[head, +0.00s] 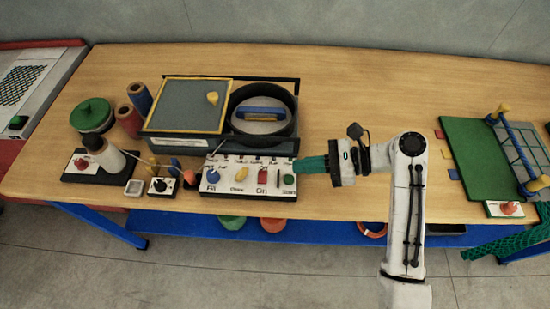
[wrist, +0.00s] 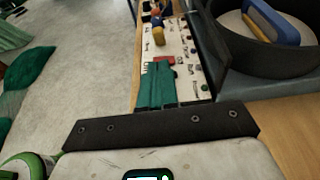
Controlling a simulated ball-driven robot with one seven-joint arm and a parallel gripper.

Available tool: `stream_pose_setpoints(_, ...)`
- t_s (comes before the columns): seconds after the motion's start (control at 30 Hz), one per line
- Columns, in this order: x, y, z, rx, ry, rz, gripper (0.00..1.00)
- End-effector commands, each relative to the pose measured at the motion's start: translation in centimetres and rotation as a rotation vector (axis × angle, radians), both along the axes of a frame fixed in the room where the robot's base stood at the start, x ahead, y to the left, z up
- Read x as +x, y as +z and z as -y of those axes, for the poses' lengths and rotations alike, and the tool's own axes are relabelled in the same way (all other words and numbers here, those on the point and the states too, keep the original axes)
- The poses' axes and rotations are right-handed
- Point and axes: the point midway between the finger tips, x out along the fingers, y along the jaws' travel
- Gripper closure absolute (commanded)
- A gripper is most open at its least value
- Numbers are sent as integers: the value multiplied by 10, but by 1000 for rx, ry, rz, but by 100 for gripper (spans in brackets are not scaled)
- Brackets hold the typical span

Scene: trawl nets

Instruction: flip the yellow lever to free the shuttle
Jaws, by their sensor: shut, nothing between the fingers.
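The yellow lever (head: 241,173) stands on the white control panel (head: 222,192), between a blue lever (head: 212,175) and a red lever (head: 263,176). It also shows in the wrist view (wrist: 158,35), beyond the fingertips. My gripper (head: 299,165) is shut and empty at the panel's right end, near the green knob. In the wrist view its teal fingers (wrist: 158,72) point along the panel, with the red lever just ahead of them. A blue and yellow bar (head: 260,115), possibly the shuttle, lies in the round dark bowl (head: 292,104) behind the panel.
A grey box with a yellow-edged lid (head: 190,97) stands left of the bowl. Spools (head: 129,120), a green-lidded pot (head: 92,115) and a small knob box (head: 162,187) are further left. A green board with a net frame (head: 470,150) is at right. The table between is clear.

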Motion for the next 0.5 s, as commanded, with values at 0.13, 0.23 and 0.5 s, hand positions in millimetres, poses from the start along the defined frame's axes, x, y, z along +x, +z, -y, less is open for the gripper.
stream_pose_setpoints(0.13, 0, 0, 0, -1, 0, 1, 100)
stream_pose_setpoints(0.23, 0, -1, 0, -1, 0, 1, 100)
stream_pose_setpoints(0.5, -1, -8, -24, -3, 5, -1, 100)
